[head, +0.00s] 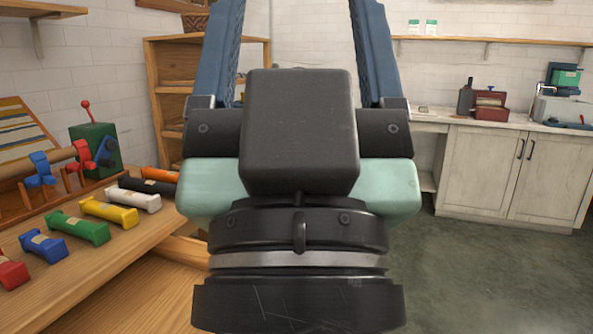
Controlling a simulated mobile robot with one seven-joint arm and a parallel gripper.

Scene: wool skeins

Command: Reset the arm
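My gripper (297,30) fills the middle of the head view, held up in front of the camera and pointing away. Its two blue fingers stand wide apart and run out of the top of the picture, so the fingertips are hidden. I see nothing between the visible parts of the fingers. A row of wool skeins lies on the wooden table at the left: red (11,272), blue (43,246), green (77,227), yellow (108,212), white (133,196), black (147,186) and orange (160,174). My gripper's body is to the right of them.
The wooden table (105,262) runs along the left. A green box with a red-knobbed lever (96,147) and a wooden roller (35,166) stand behind the skeins. A wooden shelf unit (172,72) is at the back. A pale cabinet (510,172) stands at the right, with open floor before it.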

